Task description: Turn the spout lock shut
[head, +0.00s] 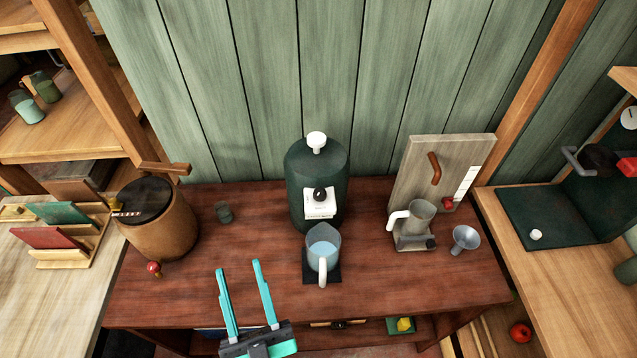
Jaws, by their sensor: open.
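A dark green dispenser (303,165) with a white knob on top stands at the back middle of the red-brown table. A black knob (320,194), which looks like the spout lock, sits on its front over a white label plate (320,210). I cannot tell whether the lock is turned open or shut.
At the right are a jug on a scale (415,240), a funnel (465,239) and an upright board (437,168). The table between barrel and jug is mostly clear.

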